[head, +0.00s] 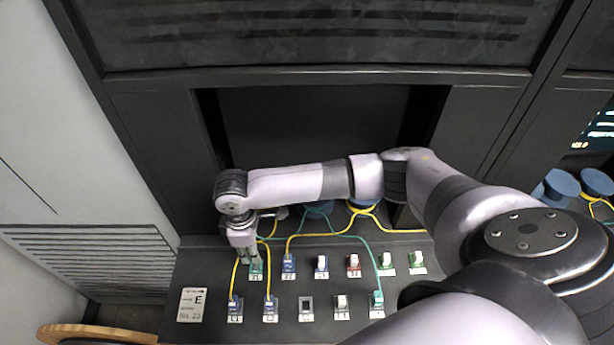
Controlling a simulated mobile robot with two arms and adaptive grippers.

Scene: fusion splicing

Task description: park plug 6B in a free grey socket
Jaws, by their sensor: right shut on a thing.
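My right gripper (246,256) points down at the left end of the panel's upper row. It is shut on a plug that its fingers mostly hide; I cannot read whether it is 6B. The green socket (257,270) is just beside and below the fingertips; I cannot tell whether the plug is seated in it. In the lower row, a grey socket (306,305) looks empty with a dark opening. Blue plugs (235,302) with yellow cables stand at the lower left. A teal plug (376,299) stands at the lower right. My left gripper is out of view.
Yellow and teal cables (335,234) loop behind the row. My arm spans above the panel.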

